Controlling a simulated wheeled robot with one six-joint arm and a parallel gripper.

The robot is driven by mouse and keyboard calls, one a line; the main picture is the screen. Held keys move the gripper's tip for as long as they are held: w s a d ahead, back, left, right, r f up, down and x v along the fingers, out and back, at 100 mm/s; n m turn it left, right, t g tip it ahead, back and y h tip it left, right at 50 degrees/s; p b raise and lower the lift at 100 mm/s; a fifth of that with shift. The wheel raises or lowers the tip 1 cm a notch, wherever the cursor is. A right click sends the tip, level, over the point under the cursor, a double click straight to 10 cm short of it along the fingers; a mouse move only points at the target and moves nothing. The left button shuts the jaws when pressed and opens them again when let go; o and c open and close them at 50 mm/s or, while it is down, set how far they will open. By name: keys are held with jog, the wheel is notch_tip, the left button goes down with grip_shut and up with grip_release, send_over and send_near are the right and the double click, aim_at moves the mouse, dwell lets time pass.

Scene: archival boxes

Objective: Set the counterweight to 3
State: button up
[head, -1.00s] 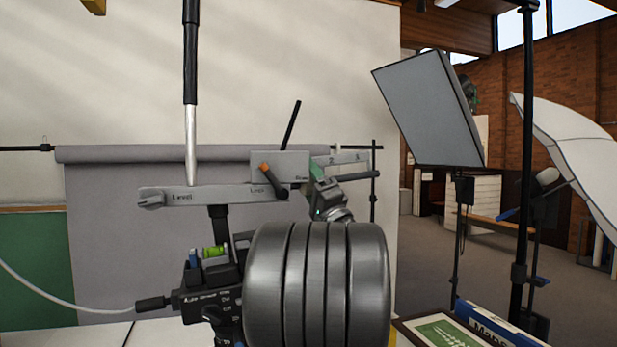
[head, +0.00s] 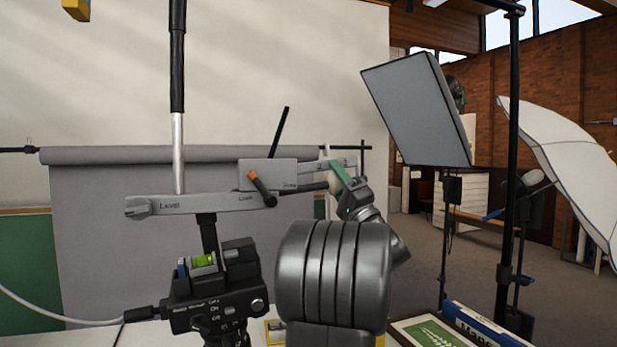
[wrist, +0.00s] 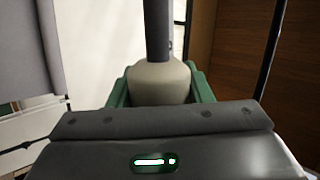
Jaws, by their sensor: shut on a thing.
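A pale grey beam (head: 170,205) marked "Level" and "Lock" rises slightly to the right. A grey box-shaped block (head: 256,173), apparently the counterweight, sits on its right half. My gripper (head: 338,178), with green fingers, is right of the block and shut on a beige knob. In the wrist view the knob (wrist: 160,82) sits between the green fingers, with a dark rod (wrist: 158,30) running from it.
A black tripod head (head: 215,290) with a green bubble level stands below the beam. A tall black-and-silver rod (head: 177,110) rises at its left. A softbox (head: 420,108), a black stand (head: 513,150) and a white umbrella (head: 560,160) stand at right. A framed picture (head: 435,332) lies in front.

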jog(key=d, duration=0.1)
jog(key=w+d, duration=0.1)
jog(key=d, duration=0.1)
jog(key=d+p, duration=0.1)
jog(key=shift+w+d+r, duration=0.25)
jog(key=shift+d, duration=0.05)
jog(key=o, duration=1.4)
jog(key=b+v, duration=0.4)
jog(key=v, duration=1)
jog(key=shift+r+b, duration=0.1)
jog(key=shift+b, duration=0.25)
